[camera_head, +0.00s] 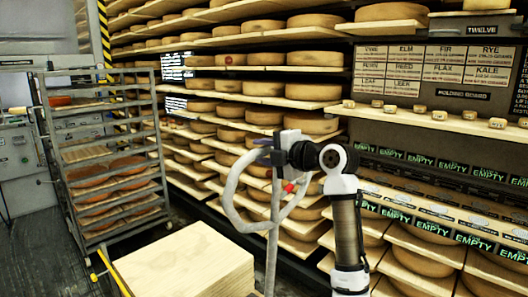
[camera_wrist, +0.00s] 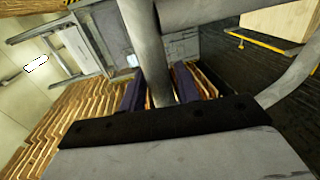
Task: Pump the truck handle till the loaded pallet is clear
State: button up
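The truck handle (camera_head: 232,200) is a grey looped tube on an upright grey shaft (camera_head: 273,250), left of my arm in the head view. My gripper (camera_head: 279,150) is at the upper part of the loop. In the wrist view, the grey handle tube (camera_wrist: 155,60) runs between the two dark fingers of my gripper (camera_wrist: 158,92), which sit close against both its sides. A large pale wooden block (camera_head: 190,265), perhaps the pallet's load, stands at the bottom, left of the shaft. The pallet itself and its gap to the floor are hidden.
A metal rack (camera_head: 108,165) with trays of orange-brown rounds stands at the left. Long wooden shelves of cheese wheels (camera_head: 262,88) line the wall behind the handle. A yellow bar (camera_head: 115,272) runs beside the block. Dark floor (camera_head: 35,240) is open at the lower left.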

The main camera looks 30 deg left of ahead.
grip_shut()
jog(key=s+d+f+y+b, duration=0.2)
jog(key=s+d+f+b, duration=0.3)
jog(key=d, duration=1.2)
jog(key=s+d+f+t+y+b, duration=0.1)
jog(key=s+d+f+y+b, duration=0.2)
jog(key=d+f+b, duration=0.7)
jog(key=s+d+f+t+y+b, duration=0.1)
jog(key=s+d+f+b, duration=0.6)
jog(key=d+b, duration=0.7)
jog(key=shift+d+f+y, duration=0.5)
jog(key=shift+d+y, duration=0.3)
jog(key=shift+d, duration=4.5)
jog(key=shift+o, duration=1.4)
grip_release()
jog(key=v, duration=1.3)
jog(key=shift+d+f, duration=0.2)
jog(key=shift+d, duration=0.1)
